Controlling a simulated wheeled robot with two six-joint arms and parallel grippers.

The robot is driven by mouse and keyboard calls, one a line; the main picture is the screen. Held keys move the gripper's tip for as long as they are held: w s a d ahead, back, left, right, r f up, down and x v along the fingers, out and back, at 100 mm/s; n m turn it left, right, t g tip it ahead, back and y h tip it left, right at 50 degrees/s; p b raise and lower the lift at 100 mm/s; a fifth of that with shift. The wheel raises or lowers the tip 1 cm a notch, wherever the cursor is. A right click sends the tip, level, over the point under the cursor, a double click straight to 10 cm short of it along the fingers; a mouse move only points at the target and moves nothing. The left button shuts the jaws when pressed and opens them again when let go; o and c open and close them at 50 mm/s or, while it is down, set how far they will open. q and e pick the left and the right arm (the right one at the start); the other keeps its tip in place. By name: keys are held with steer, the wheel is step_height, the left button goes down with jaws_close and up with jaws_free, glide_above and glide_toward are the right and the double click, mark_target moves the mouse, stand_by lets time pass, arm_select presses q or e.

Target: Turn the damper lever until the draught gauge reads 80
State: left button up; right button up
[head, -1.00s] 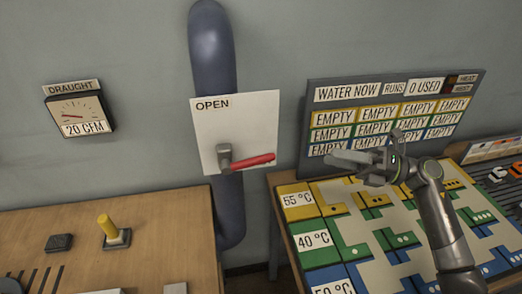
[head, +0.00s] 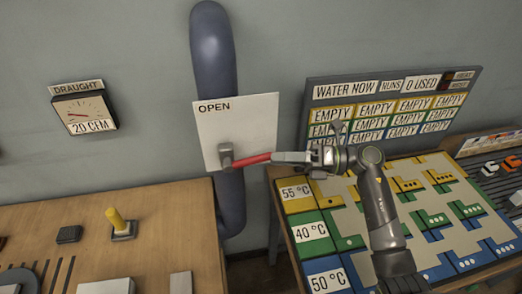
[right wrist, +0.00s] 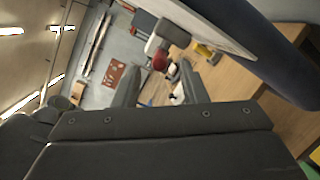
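The damper lever has a red handle (head: 250,160) on a grey hub (head: 226,154), mounted on a white plate marked OPEN (head: 238,125). The handle points right and slightly up. The draught gauge (head: 86,112) on the wall reads 20 CFM. My right gripper (head: 280,157) is at the handle's free end, pointing left along it. In the right wrist view its two fingers (right wrist: 159,78) are apart, with the red handle end (right wrist: 160,61) showing between or just beyond the tips; contact cannot be told. My left gripper is not in view.
A blue-grey duct (head: 213,60) runs behind the plate.

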mark_target(261, 161)
steer(key=a+p, duration=0.1)
steer(key=a, duration=0.4)
steer(key=shift+w+a, duration=0.1)
steer(key=shift+a, duration=0.05)
jaws_close()
